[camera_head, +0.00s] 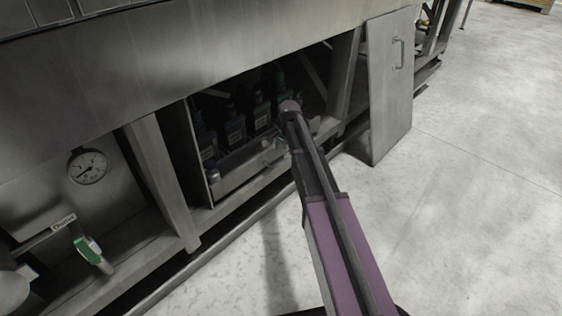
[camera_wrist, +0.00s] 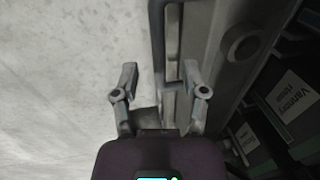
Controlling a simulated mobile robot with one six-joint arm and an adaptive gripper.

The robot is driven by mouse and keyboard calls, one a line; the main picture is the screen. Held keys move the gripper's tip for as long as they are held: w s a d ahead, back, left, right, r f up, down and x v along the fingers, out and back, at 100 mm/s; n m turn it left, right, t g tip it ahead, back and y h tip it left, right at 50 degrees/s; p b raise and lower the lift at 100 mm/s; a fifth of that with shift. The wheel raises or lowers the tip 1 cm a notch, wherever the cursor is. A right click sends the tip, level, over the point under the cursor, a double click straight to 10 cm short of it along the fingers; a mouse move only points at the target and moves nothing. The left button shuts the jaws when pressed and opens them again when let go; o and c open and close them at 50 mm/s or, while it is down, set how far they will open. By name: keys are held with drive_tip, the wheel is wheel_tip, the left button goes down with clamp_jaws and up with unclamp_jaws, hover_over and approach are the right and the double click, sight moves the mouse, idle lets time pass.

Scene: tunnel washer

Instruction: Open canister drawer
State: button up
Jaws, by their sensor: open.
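The canister drawer (camera_head: 245,168) sits low in an open bay under the machine, with several dark canisters standing in it. Its grey front (camera_wrist: 208,40) runs along the middle of the wrist view. A bar handle (camera_wrist: 157,40) stands off this front. My gripper (camera_wrist: 160,72) is open. In the wrist view the handle bar lies between its two fingers, with the right finger over the gap between bar and front. I cannot tell whether a finger touches the bar. In the head view my arm hides part of the drawer's right end.
A grey panel with a handle (camera_head: 390,90) leans right of the bay. The pale floor (camera_head: 470,200) in front is clear.

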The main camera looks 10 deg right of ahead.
sight(280, 158)
drive_tip(key=shift+w+a+f+b, duration=0.15)
drive_tip(key=shift+f+b, duration=0.65)
drive_tip(key=shift+f, duration=0.15)
drive_tip(key=shift+w+a+f+b, duration=0.1)
drive_tip(key=shift+w+f+b, duration=0.05)
drive_tip(key=shift+f+b, duration=0.75)
drive_tip(key=shift+c, duration=0.2)
